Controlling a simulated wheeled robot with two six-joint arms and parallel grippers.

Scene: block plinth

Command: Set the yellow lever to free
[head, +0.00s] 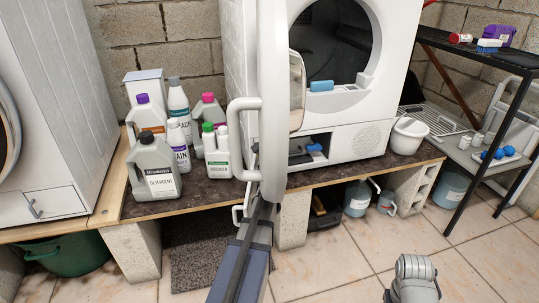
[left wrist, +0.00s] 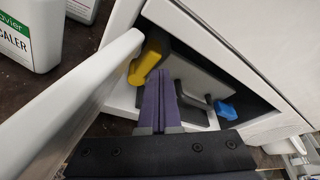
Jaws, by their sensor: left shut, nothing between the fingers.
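The yellow lever (left wrist: 148,62) shows in the left wrist view inside a recess low in the white machine, near the recess's left end. In the head view the open door's edge hides it. My left gripper (left wrist: 161,78) is shut with nothing between its fingers. Its tips reach into the recess, just right of and below the yellow lever in the picture; I cannot tell whether they touch it. In the head view its fingers are mostly hidden by the door. A blue lever (left wrist: 226,110) sits farther right in the recess; it also shows in the head view (head: 314,148).
The open white door (head: 273,90) stands close to my left arm, and its edge (left wrist: 85,105) fills the left of the wrist view. Several bottles, including a grey detergent jug (head: 155,170), stand left on the plinth.

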